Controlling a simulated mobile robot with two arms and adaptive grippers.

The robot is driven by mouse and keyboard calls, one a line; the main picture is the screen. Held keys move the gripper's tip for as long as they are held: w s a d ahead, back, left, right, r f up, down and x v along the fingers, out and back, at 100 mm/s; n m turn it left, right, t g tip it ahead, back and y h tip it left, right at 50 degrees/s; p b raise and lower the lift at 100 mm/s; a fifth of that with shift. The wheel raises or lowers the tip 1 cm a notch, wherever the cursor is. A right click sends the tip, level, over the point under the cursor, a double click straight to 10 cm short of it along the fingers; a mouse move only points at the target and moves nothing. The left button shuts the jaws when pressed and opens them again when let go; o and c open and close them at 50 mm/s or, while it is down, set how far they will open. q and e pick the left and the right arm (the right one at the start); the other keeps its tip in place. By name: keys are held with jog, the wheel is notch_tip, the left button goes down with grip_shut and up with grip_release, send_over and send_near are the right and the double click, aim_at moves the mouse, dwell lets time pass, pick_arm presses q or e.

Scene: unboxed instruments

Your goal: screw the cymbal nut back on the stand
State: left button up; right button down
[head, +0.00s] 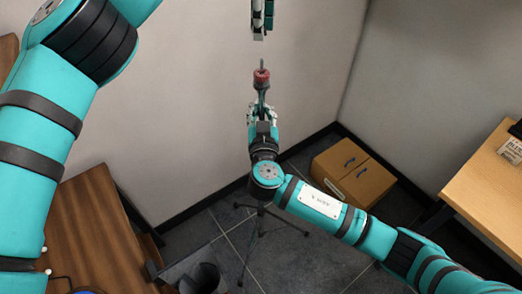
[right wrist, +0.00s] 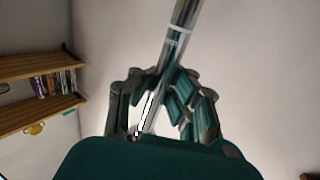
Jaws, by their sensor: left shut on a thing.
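The cymbal stand rises in the middle of the head view, with a thin bare rod (head: 262,64) at its top and a red felt (head: 262,76) below that. My left gripper (head: 259,37) points down from the top edge, a little above the rod tip and apart from it. It is shut on the cymbal nut, which is too small and covered to make out. My right gripper (head: 262,106) is shut around the stand's tube below the felt. The right wrist view shows the silver tube (right wrist: 179,38) running up between its fingers (right wrist: 165,78).
The stand's dark tripod legs (head: 262,212) rest on the tiled floor. A cardboard box (head: 352,172) lies behind to the right. A wooden desk (head: 480,185) is at the right edge, and a brown wooden surface (head: 95,235) at lower left. A dark bin (head: 205,278) stands at the bottom.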

pick_arm(q)
send_over(261, 71)
notch_tip(261, 71, down, 5)
jog(key=shift+s+r, duration=0.1)
jog(key=shift+s, duration=0.05)
jog(key=shift+c, duration=0.2)
dwell(0.5)
jog(key=shift+f+t, duration=0.3)
jog(key=shift+f, duration=0.6)
jog(key=shift+f, duration=0.6)
